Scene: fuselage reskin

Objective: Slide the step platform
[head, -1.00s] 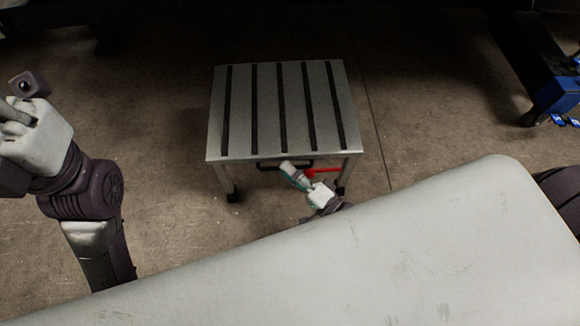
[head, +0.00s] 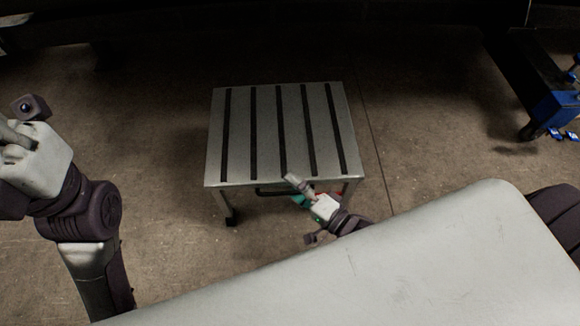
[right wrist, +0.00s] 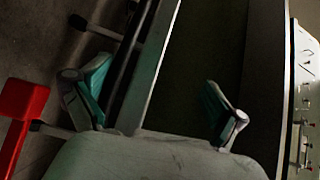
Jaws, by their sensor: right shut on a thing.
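The step platform (head: 293,130) stands on the floor in the middle of the head view. It has a pale grey top with several dark strips, legs on casters and a dark handle (head: 268,191) under its near edge. My right gripper (head: 298,188) is at that near edge, shut on the platform's handle. In the right wrist view its teal-padded fingers (right wrist: 157,98) lie on either side of the platform's edge; the exact contact is hidden. My left gripper (head: 18,137) is at the far left of the head view, away from the platform. Its fingertips are unclear and partly cut off.
A red part (right wrist: 22,102) shows beside the gripper in the right wrist view. A blue and dark stand (head: 553,108) on a caster is at the right. The brown floor left, right and behind the platform looks clear. The far background is dark.

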